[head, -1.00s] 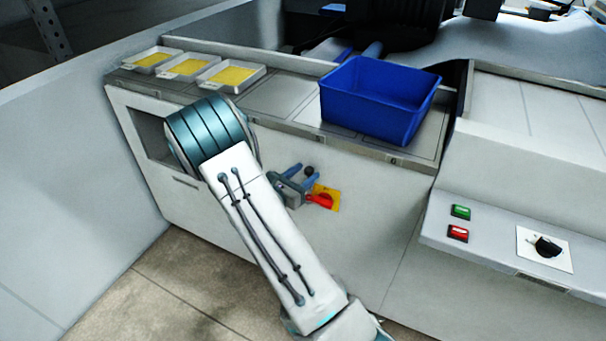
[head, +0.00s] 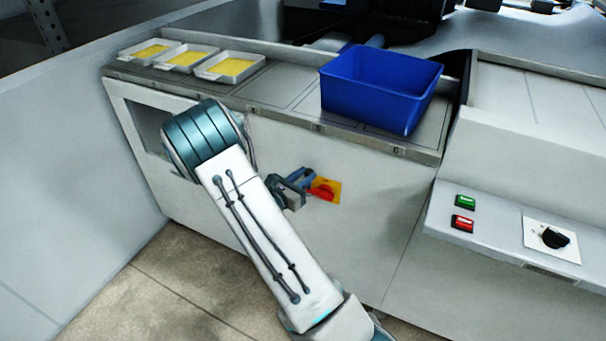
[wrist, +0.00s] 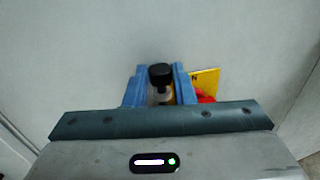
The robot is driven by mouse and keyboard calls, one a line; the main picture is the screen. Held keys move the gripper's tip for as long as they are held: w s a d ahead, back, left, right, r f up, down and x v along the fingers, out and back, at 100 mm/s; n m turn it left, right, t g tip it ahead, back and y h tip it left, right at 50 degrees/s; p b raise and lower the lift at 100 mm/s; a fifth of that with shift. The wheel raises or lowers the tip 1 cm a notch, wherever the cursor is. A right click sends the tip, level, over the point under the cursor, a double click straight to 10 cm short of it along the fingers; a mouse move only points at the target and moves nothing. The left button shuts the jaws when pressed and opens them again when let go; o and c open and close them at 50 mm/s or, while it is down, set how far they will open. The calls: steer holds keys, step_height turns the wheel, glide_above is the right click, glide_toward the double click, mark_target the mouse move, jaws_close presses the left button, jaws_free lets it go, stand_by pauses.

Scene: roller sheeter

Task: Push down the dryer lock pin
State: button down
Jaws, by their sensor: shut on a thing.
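The lock pin, with a black knob (wrist: 160,72) on a pale stem, stands out from the white front panel in the wrist view. My gripper (wrist: 158,84) has its two blue fingers on either side of the pin and is shut on it. In the head view my gripper (head: 304,177) is at the panel, beside a red handle (head: 323,189) on a yellow plate (head: 333,195). The pin is hidden by the fingers there. The red handle (wrist: 205,96) and yellow plate (wrist: 206,78) also show just right of the fingers in the wrist view.
A blue bin (head: 365,95) and several white trays with yellow contents (head: 230,68) stand on the ledge above. A console with a green button (head: 465,202), a red button (head: 463,223) and a black knob (head: 553,237) is at the right.

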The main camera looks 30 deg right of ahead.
steer(key=shift+s+f, duration=0.1)
steer(key=shift+f, duration=0.65)
steer(key=c, duration=1.2)
jaws_free()
steer(key=shift+f, duration=0.1)
steer(key=v, duration=1.4)
steer(key=shift+d, duration=0.1)
